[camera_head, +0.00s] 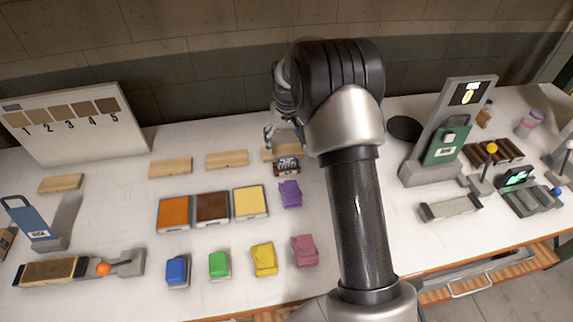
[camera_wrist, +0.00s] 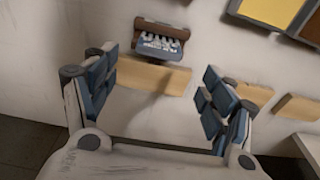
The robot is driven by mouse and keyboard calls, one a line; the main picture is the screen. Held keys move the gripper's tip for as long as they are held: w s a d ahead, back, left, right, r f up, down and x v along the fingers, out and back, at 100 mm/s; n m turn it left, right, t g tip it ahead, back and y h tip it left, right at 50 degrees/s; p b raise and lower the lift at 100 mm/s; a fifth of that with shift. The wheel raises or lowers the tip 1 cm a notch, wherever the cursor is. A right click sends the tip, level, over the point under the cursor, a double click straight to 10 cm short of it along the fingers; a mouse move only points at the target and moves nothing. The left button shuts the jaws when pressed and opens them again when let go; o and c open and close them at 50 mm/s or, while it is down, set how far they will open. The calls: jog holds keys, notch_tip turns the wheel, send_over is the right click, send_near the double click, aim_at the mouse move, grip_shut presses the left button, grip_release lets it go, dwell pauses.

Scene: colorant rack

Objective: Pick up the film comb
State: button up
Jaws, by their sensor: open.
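What appears to be the film comb (camera_head: 287,165), a small dark brown piece with a pale blue-and-white toothed face, lies on the white table in front of a wooden block. It also shows at the upper middle of the wrist view (camera_wrist: 160,41), beyond the fingertips. My gripper (camera_head: 271,134) is above the back of the table, partly hidden by my arm in the head view. In the wrist view my gripper (camera_wrist: 158,92) has its fingers spread wide with nothing held. The wooden block (camera_wrist: 150,76) shows in the gap between them, and the comb is apart from both fingers.
More wooden blocks (camera_head: 227,159) line the back. Orange, brown and yellow trays (camera_head: 212,208) lie left of the comb, and a purple piece (camera_head: 290,194) lies just in front of it. A numbered board (camera_head: 75,125) stands at left, a green device on a stand (camera_head: 445,146) at right.

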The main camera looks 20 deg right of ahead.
aim_at(287, 157)
jog(key=shift+w+f, duration=0.2)
jog(key=shift+f, duration=0.95)
jog(key=f+b, duration=0.1)
jog(key=f, duration=0.4)
jog(key=shift+d+f+b, duration=0.1)
jog(key=shift+d+b, duration=0.1)
jog(key=shift+b, duration=0.2)
jog(key=c, duration=1.1)
jog(key=shift+c, duration=0.2)
